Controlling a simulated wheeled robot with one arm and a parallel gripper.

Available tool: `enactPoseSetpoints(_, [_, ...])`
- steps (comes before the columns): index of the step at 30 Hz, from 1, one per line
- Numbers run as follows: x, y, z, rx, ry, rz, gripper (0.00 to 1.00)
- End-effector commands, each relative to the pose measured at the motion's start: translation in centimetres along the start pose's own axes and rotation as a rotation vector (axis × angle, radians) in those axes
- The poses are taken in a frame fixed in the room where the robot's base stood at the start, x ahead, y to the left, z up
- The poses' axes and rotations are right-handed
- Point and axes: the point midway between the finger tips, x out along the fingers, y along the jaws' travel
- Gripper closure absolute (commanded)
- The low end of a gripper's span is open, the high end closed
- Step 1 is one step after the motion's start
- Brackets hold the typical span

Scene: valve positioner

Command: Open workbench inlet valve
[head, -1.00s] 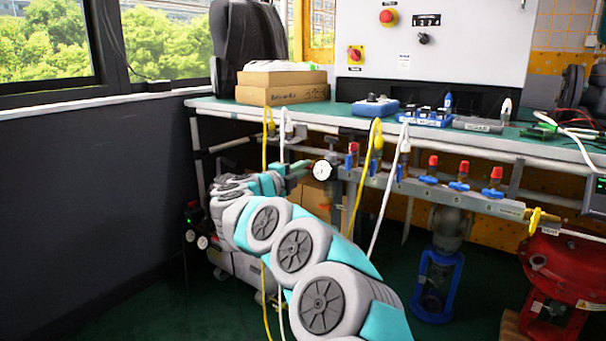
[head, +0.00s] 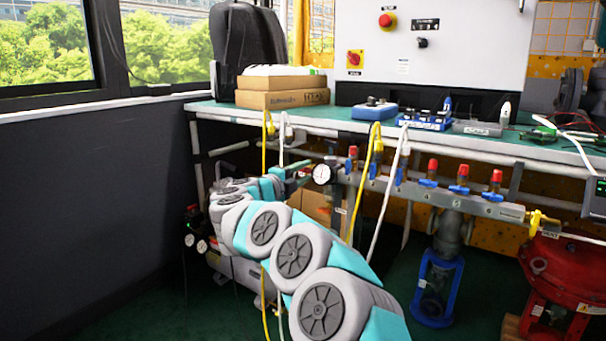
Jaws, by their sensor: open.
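The grey manifold bar (head: 470,201) runs under the front of the workbench, with several red-capped fittings and blue-handled valves. A round white pressure gauge (head: 322,174) sits at its left end. I cannot make out the inlet valve's handle clearly; the area left of the gauge is partly hidden by my arm. My gripper (head: 297,179) is at the end of my grey and teal arm, just left of the gauge, below the bench edge. It is small and partly hidden in this view. It appears open, and I see nothing held. I cannot tell whether it touches a fitting.
Yellow (head: 372,158) and white (head: 393,185) hoses hang from the bench close to the gauge. A yellow-handled valve (head: 537,219) is at the manifold's right end. A blue-framed valve body (head: 437,290) and a red actuator (head: 572,270) stand on the floor at right. Cardboard boxes (head: 283,100) lie on the workbench.

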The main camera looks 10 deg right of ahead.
Motion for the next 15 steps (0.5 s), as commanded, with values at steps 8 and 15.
enactPoseSetpoints(8, [-0.8, 0.0, 0.1, -0.002, -0.002, 0.0, 0.57])
enactPoseSetpoints(15, [-3.9, -0.2, 0.1, -0.001, -0.003, 0.0, 0.57])
